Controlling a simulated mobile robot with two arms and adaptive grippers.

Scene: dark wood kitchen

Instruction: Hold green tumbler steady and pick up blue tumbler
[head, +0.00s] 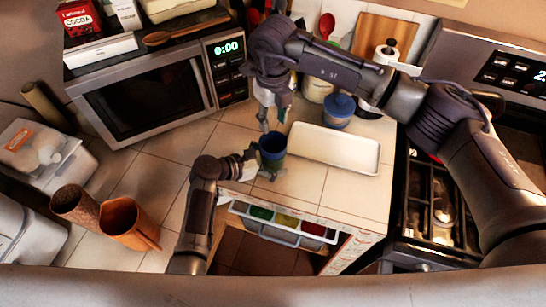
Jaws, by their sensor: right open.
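A dark blue tumbler (272,142) stands upright near the edge of the tiled counter, its open rim facing up. A darker green band, seemingly the green tumbler (275,164), shows just below it, so the blue one appears nested in it. My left gripper (262,168) is at the lower part of this stack, with fingers beside it. The arm's small size in view hides whether they are closed on it. My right gripper (266,118) points down just above the blue tumbler's rim, open, with nothing held.
A pale rectangular tray (333,149) lies right of the tumblers, with a blue-lidded jar (339,110) behind it. A microwave (150,88) stands at the back left. An open drawer (280,226) is below the counter edge. Brown containers (122,218) stand at the lower left.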

